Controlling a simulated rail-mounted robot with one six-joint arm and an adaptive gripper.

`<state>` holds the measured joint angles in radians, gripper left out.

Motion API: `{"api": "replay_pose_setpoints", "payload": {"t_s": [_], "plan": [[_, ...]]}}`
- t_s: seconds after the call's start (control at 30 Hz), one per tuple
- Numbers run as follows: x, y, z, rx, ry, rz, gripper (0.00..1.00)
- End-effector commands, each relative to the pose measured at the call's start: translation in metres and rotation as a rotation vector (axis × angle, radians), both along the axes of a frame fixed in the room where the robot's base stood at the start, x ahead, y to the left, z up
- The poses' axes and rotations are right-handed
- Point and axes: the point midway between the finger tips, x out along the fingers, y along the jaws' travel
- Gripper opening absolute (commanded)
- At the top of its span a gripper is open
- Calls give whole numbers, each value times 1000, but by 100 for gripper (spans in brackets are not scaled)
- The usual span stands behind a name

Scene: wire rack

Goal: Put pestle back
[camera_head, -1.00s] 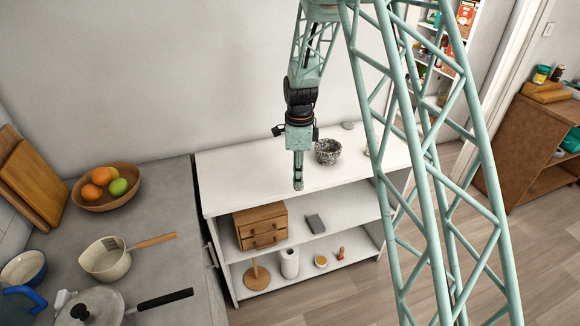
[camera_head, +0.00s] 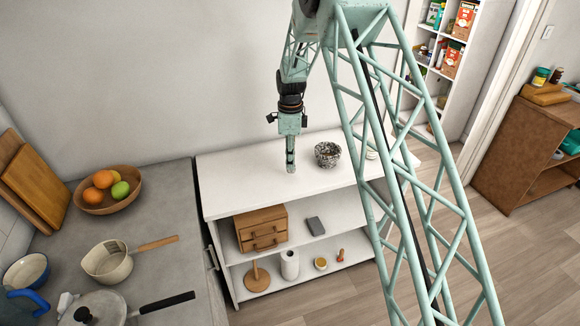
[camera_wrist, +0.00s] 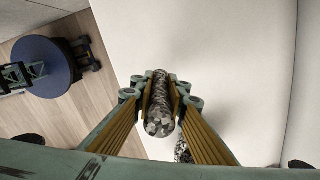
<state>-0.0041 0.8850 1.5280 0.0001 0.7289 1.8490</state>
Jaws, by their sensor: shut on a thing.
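The pestle (camera_wrist: 160,105) is speckled black, grey and white. In the wrist view it lies lengthwise between the fingers of my gripper (camera_wrist: 161,98), which is shut on it. In the head view my gripper (camera_head: 290,160) points down above the white top of the shelf unit, and the pestle's lower tip shows below it. Whether the tip touches the surface is unclear. The speckled mortar (camera_head: 327,155) stands upright on the same top, a little right of my gripper and apart from it. A speckled piece, probably the mortar, shows partly in the wrist view (camera_wrist: 182,153).
The white shelf unit (camera_head: 225,191) has a wooden drawer box (camera_head: 262,230) and small items on lower shelves. A counter at left holds a fruit bowl (camera_head: 133,201) and pans. The white top left of my gripper is clear. My lattice arm covers part of the right side.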

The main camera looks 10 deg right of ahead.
Motion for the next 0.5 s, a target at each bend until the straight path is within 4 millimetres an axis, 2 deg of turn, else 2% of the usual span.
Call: {"api": "replay_pose_setpoints", "payload": {"t_s": [0.13, 0.5], "plan": [[8, 0, 0, 0, -1, 0, 0], [9, 0, -1, 0, -1, 0, 0]]}}
